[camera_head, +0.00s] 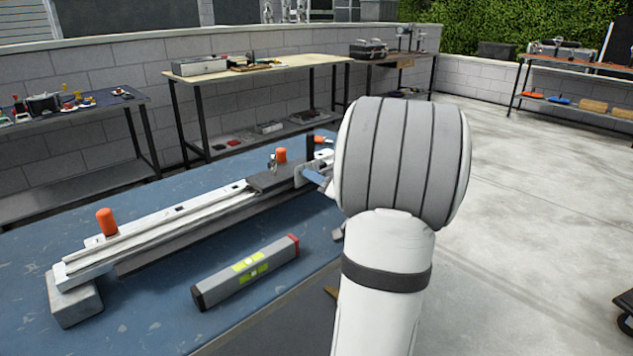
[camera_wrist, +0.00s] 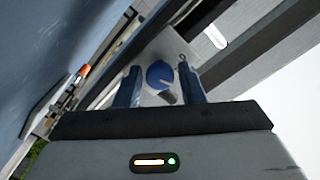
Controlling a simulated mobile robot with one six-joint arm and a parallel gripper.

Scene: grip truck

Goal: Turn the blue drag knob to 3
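The blue knob (camera_wrist: 160,74) shows in the wrist view as a round blue disc with a pale line on it. It stands on a light metal plate. The numbers around it cannot be read. My gripper (camera_wrist: 159,70) is open, with one blue finger to the left of the knob and one to the right. A gap shows between the knob and each finger, and I cannot tell how far the tips reach along it. In the head view my white arm hides the knob, and my gripper is mostly hidden too.
A long metal rail (camera_head: 165,225) with orange knobs lies on a blue table (camera_head: 150,318). A grey spirit level (camera_head: 245,272) lies in front of it. Other workbenches stand along the wall behind. The concrete floor (camera_head: 540,190) on the right is mostly clear.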

